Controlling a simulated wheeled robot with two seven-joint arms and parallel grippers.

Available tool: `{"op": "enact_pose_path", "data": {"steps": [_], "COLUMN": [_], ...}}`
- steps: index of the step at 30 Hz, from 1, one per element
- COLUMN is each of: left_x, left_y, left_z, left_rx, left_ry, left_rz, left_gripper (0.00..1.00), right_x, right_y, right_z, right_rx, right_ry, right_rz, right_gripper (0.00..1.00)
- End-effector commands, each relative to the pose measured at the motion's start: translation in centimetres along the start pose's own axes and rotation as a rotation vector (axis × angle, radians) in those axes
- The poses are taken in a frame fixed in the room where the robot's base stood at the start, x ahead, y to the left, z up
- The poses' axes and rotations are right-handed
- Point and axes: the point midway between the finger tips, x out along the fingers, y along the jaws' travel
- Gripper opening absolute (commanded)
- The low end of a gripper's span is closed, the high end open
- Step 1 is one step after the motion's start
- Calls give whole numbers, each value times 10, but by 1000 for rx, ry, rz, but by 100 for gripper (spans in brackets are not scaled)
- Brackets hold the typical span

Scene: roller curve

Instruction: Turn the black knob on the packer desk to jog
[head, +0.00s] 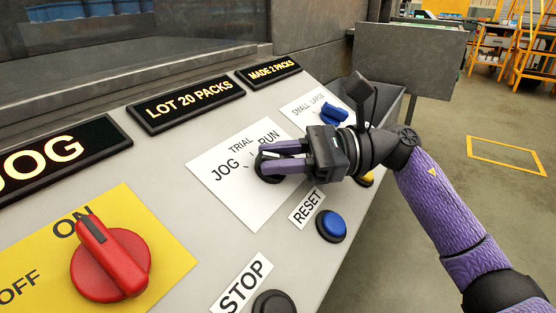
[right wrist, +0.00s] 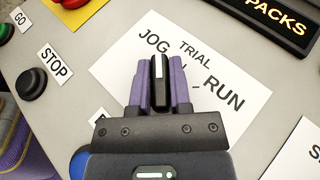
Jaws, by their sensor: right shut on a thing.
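The black knob (right wrist: 160,72) sits on a white plate (head: 250,205) lettered JOG, TRIAL and RUN on the sloping packer desk (head: 165,155). My right gripper (head: 266,158) is shut on the knob, with its purple fingers on either side of it. In the right wrist view the gripper (right wrist: 160,85) holds the knob with its white mark pointing up the picture, toward the word JOG. Much of the knob is hidden by the fingers. A black display (head: 50,155) at the left reads JOG.
A red switch (head: 115,265) points toward ON on a yellow plate. A blue RESET button (head: 331,226), a dark STOP button (head: 272,303) and a blue SMALL/LARGE knob (head: 333,112) are near the right arm. Displays line the back. Open floor lies right.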

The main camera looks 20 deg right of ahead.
Motion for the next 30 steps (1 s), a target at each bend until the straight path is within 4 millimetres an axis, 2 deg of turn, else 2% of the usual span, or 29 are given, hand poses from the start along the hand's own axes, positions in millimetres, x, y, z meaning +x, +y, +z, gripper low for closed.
{"op": "enact_pose_path", "data": {"steps": [9, 10, 15, 23, 26, 30], "left_x": [0, 0, 0, -2, -7, -14], "left_y": [0, 0, 1, 2, 1, 0], "left_z": [2, 3, 6, 9, 8, 6], "left_rx": [0, 0, 1, 1, 1, 0], "left_ry": [-3, -4, -10, -13, -8, 2], "left_rz": [0, 1, 2, 3, 2, 0], "left_gripper": [59, 59, 59, 59, 59, 59], "right_x": [0, 0, 0, -4, -23, -60], "right_y": [0, 0, 0, 0, -1, -2], "right_z": [0, 0, 0, 1, 2, 3], "right_rx": [-2, -2, -2, -1, 1, -1], "right_ry": [-1, -1, -1, 0, 2, 2], "right_rz": [3, 3, 2, 0, -3, -3], "right_gripper": [0, 26, 59, 59, 59, 59]}}
